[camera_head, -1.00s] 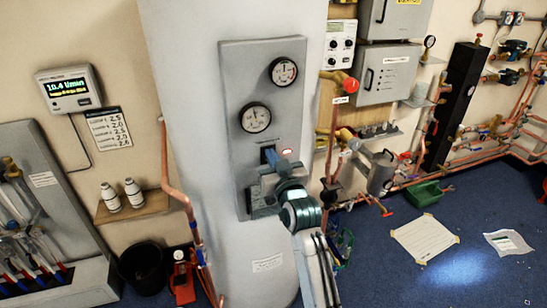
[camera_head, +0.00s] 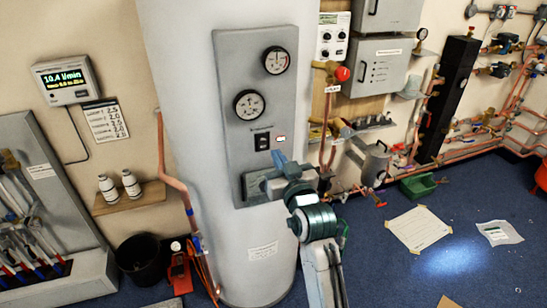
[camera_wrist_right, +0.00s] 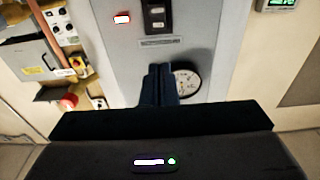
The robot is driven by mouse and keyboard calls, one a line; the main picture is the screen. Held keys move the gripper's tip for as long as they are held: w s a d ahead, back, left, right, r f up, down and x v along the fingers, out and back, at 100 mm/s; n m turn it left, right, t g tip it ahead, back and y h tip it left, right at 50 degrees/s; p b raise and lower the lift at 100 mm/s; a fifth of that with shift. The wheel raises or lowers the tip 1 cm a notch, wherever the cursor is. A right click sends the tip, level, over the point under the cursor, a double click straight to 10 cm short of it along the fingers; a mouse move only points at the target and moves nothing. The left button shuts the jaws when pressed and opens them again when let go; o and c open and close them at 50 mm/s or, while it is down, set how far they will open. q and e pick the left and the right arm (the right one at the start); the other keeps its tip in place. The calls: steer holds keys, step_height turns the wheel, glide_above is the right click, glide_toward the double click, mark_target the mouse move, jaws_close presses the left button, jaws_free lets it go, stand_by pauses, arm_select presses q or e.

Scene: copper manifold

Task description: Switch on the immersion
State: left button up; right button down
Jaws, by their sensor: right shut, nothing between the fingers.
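The grey panel (camera_head: 228,90) on the white cylinder carries a black switch (camera_head: 262,142), with a small red lamp (camera_head: 281,139) to its right. In the right wrist view, the switch (camera_wrist_right: 157,15) is at the top and the lamp (camera_wrist_right: 122,18) beside it glows red. The rocker's position is too small to tell. My right gripper (camera_head: 264,180) is below the switch and apart from it. Its fingers (camera_wrist_right: 160,84) are shut and empty, pointing towards the panel. My left gripper is not in view.
Two round gauges, an upper one (camera_head: 277,60) and a lower one (camera_head: 249,104), sit above the switch. A copper pipe (camera_head: 175,182) runs along the cylinder's left. Pipes and a grey cabinet (camera_head: 384,73) stand to the right. The blue floor (camera_head: 375,275) in front is mostly clear.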

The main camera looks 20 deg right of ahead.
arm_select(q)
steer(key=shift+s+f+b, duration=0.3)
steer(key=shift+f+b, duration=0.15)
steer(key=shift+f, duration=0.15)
arm_select(e)
steer(key=s, duration=0.2)
steer(key=s+r, duration=0.1)
steer(key=s, duration=0.1)
steer(key=shift+s+r, duration=0.15)
steer(key=shift+s, duration=0.25)
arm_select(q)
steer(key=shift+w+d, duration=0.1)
